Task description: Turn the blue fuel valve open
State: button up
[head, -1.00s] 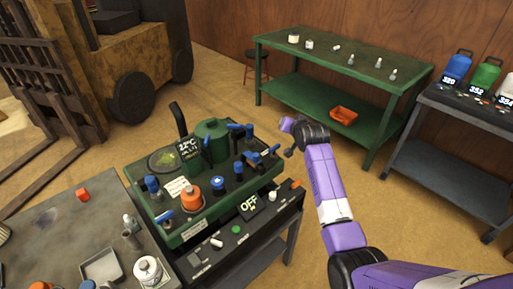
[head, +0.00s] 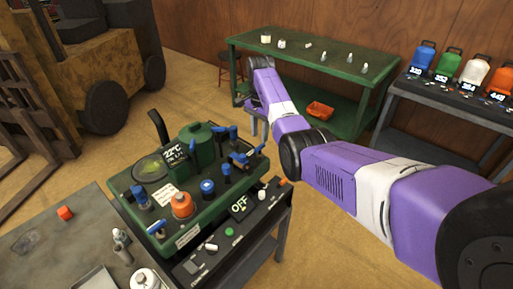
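A green machine (head: 180,238) stands on a dark bench in the head view. It carries several blue-handled or blue-capped fittings. One is a blue lever (head: 157,228) at its front left corner, one a round blue cap (head: 208,187) in the middle, and one a blue-topped post (head: 226,168) right of it. More blue handles (head: 242,156) cluster at the right end. I cannot tell which is the fuel valve. My gripper (head: 258,125) seems to hang behind the machine's right end, apart from the handles; it is small and partly hidden by my arm, so its opening is unclear.
An orange cap (head: 182,204) and a green tank (head: 196,134) rise from the machine. A control panel reading OFF (head: 240,205) is in front. A green table (head: 310,58) stands behind, and a shelf with jugs (head: 440,105) at right. A grey table (head: 40,240) is at left.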

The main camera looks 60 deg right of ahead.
aim_at(260, 146)
notch_tip(260, 146, down, 7)
jog(key=shift+f, duration=0.15)
dwell(0.4)
grip_shut()
